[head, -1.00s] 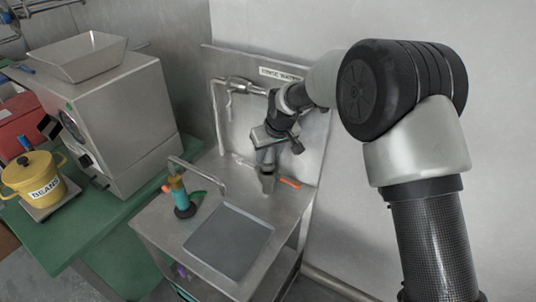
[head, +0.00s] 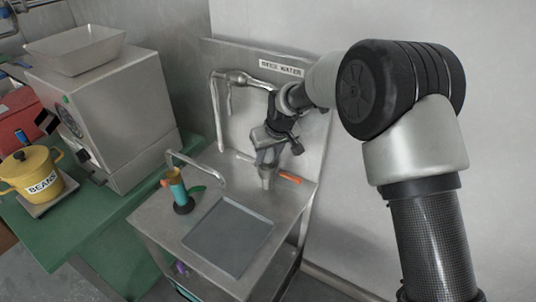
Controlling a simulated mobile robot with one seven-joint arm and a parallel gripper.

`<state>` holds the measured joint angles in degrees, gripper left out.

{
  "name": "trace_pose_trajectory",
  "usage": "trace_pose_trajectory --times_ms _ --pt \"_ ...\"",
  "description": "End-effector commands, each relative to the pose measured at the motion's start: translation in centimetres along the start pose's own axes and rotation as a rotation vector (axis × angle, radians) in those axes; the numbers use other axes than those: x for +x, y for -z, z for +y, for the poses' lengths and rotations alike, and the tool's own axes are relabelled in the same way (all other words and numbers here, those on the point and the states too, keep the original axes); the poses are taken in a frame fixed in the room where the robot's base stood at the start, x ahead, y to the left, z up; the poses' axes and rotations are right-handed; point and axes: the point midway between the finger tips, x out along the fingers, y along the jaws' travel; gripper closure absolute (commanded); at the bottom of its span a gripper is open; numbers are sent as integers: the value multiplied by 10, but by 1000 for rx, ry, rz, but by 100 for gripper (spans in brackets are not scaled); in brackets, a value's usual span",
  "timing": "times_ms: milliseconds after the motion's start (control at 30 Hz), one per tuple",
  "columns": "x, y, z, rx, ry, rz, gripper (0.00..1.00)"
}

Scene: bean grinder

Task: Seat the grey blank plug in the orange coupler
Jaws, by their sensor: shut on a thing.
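My gripper (head: 265,168) points down over the back of the steel counter and is shut on a small grey piece (head: 265,183), which looks like the grey blank plug. The piece is upright and at or just above the counter; whether it touches is too small to tell. An orange part (head: 172,173) sits at the top of a teal upright body on a dark round base, at the counter's left. A flat orange piece (head: 290,179) lies just right of my gripper. I cannot tell for certain which is the orange coupler.
A bent metal spout (head: 197,166) stands by the teal body, and taller pipework (head: 214,105) rises at the back wall.

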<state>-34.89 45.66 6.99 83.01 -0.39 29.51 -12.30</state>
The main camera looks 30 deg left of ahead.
Motion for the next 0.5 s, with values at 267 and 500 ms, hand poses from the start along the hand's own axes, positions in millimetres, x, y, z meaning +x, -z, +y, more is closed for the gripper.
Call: trace_pose_trajectory --times_ms 267,500 --pt "3 0 0 0 0 3 53" --pt "4 -1 0 0 0 1 45"
